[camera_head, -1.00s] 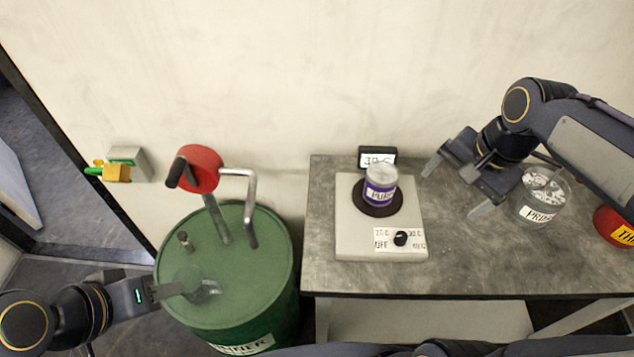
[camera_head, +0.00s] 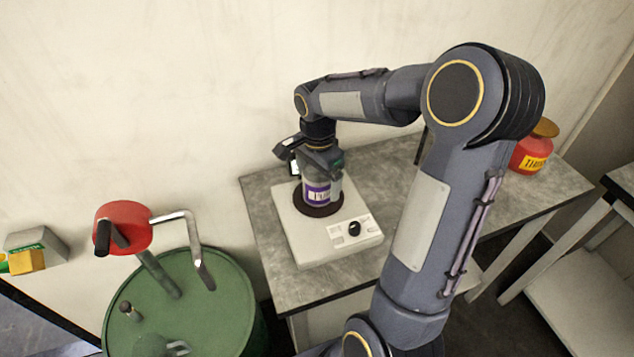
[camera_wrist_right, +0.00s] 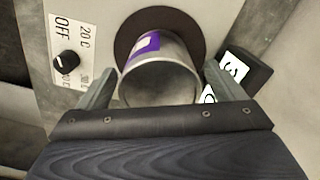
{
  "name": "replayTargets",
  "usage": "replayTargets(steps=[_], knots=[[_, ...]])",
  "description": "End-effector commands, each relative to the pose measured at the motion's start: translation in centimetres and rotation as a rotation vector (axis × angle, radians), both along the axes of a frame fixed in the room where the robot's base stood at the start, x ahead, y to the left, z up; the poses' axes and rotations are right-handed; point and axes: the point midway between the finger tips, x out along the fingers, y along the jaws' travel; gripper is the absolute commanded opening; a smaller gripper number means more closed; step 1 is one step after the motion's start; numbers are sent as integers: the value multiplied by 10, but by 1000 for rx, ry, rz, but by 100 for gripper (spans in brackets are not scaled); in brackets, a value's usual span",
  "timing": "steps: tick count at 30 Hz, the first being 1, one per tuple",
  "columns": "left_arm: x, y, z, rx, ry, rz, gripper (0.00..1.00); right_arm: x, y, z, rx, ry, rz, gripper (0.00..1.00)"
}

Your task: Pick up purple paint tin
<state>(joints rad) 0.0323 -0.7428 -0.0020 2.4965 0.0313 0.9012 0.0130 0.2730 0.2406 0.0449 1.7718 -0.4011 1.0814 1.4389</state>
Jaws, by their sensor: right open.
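The purple paint tin (camera_head: 318,192), a metal can with a purple and white label, stands upright on the dark round plate of the white hot plate (camera_head: 291,228). My right gripper (camera_head: 322,180) reaches down over the tin from above. In the right wrist view the tin (camera_wrist_right: 158,75) sits between the two spread fingers of my right gripper (camera_wrist_right: 158,88), one on each side, with gaps visible. The gripper is open. My left gripper is not clearly in view.
A green drum (camera_head: 215,310) with a red-headed pump (camera_head: 125,226) stands left of the grey table (camera_head: 264,205). A red thinner can (camera_head: 532,150) is at the table's far right.

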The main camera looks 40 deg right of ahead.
Motion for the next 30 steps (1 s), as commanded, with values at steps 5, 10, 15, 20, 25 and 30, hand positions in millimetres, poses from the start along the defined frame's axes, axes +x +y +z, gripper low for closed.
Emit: replayTargets(steps=[5, 10, 15, 20, 25, 30], knots=[[0, 0, 0, 0, 0, 0, 36, 0, 0, -9, 0, 1, 0, 89], [0, 0, 0, 0, 0, 0, 36, 0, 0, -9, 0, 0, 1, 86], [0, 0, 0, 0, 0, 0, 36, 0, 0, -8, 0, 0, 1, 64], [0, 0, 0, 0, 0, 0, 36, 0, 0, -8, 0, -1, 1, 43], [0, 0, 0, 0, 0, 0, 36, 0, 0, -8, 0, -2, 1, 25], [0, 0, 0, 0, 0, 0, 36, 0, 0, -7, 0, -2, 1, 25]])
